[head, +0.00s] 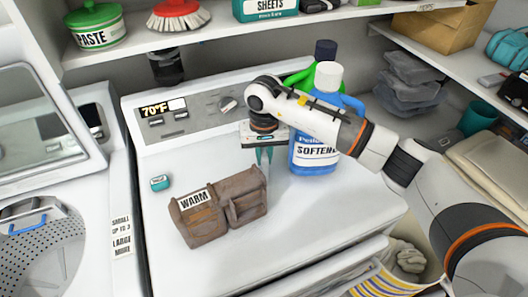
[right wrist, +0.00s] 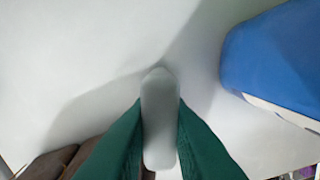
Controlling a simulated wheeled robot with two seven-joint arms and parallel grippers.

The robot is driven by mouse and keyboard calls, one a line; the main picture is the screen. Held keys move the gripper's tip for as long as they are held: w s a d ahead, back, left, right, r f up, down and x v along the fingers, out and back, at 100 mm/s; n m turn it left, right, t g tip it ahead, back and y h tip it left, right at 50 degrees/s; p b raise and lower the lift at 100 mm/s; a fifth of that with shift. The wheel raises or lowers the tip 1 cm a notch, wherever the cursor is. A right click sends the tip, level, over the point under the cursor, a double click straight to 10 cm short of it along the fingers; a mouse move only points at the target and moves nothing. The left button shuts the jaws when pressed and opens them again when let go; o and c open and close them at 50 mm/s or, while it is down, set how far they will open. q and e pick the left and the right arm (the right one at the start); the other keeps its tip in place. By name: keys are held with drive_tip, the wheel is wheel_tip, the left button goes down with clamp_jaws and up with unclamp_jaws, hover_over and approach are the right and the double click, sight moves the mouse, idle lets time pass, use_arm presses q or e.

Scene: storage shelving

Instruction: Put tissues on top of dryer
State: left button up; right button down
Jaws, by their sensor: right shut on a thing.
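The white dryer (head: 300,215) has a control panel reading 70°F, and its top fills the middle of the head view. My right gripper (head: 264,157) points down over the dryer top, between the brown bin and the softener bottle. In the right wrist view its green fingers (right wrist: 160,140) are shut on a pale, rounded, oblong thing (right wrist: 159,110). I cannot tell whether this is the tissues; in the head view it is mostly hidden. A shadow lies on the white surface beneath. My left gripper is not in view.
A brown bin labelled WARM (head: 215,205) stands left of my gripper. A blue softener bottle (head: 310,150) stands close on the right, with another bottle behind. A small teal box (head: 160,183) lies at left. A shelf (head: 215,35) hangs above. The dryer's front right top is clear.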

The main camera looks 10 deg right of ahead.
drive_tip(key=shift+f+b, duration=0.15)
drive_tip(key=shift+b, duration=0.15)
drive_tip(key=c, duration=1.4)
unclamp_jaws()
drive_tip(key=shift+o, duration=0.2)
drive_tip(key=shift+r+p, duration=0.3)
drive_tip(key=shift+r, duration=0.05)
wheel_tip(320, 180, up, 10)
drive_tip(key=b, duration=0.4)
drive_tip(key=shift+r, duration=0.25)
drive_tip(key=shift+s+r, duration=0.1)
drive_tip(key=shift+r, duration=0.5)
